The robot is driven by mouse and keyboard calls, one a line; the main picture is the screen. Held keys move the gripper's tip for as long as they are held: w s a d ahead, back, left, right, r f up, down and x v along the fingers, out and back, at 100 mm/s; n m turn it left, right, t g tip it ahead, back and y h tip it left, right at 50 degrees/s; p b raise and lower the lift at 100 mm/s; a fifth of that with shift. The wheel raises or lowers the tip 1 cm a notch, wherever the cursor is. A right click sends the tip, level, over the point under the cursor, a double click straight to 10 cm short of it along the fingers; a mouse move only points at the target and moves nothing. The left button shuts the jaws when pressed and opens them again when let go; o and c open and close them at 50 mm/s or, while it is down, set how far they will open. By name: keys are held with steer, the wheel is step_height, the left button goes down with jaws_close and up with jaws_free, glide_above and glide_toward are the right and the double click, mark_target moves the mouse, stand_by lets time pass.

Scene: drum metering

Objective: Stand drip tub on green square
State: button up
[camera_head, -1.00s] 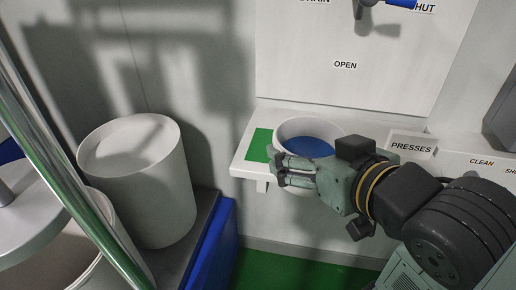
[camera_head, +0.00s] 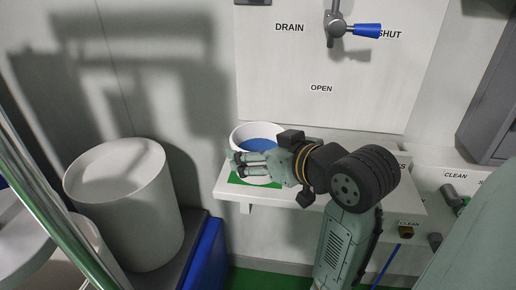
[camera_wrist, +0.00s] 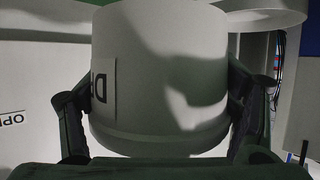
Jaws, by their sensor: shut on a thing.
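The drip tub (camera_head: 240,134) is a white round tub with blue inside. It looks upright, at the left end of the white shelf (camera_head: 330,192). The green square (camera_head: 238,180) shows on the shelf below and in front of the tub. My gripper (camera_head: 243,160) is shut on the tub from the front and hides its lower part. I cannot tell whether the tub's base touches the square. In the wrist view, the tub's side (camera_wrist: 165,85) sits between both fingers, with a partly hidden label starting with "D".
A valve with a blue handle (camera_head: 367,30) is on the wall panel above, marked DRAIN, OPEN and SHUT. A large pale drum (camera_head: 122,205) stands at the left, near a blue bin (camera_head: 207,255). A CLEAN label (camera_head: 455,175) is at the right.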

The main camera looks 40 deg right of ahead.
mark_target(259, 150)
steer(key=w+d, duration=0.2)
steer(key=w, duration=0.1)
steer(key=shift+w+d+f, duration=0.15)
steer(key=shift+w+d, duration=0.1)
steer(key=shift+d, duration=0.15)
steer(key=shift+w+d+f, duration=0.1)
steer(key=shift+w+f, duration=0.05)
steer(key=shift+f, duration=1.65)
steer(key=shift+f, duration=0.2)
steer(key=o, duration=1.3)
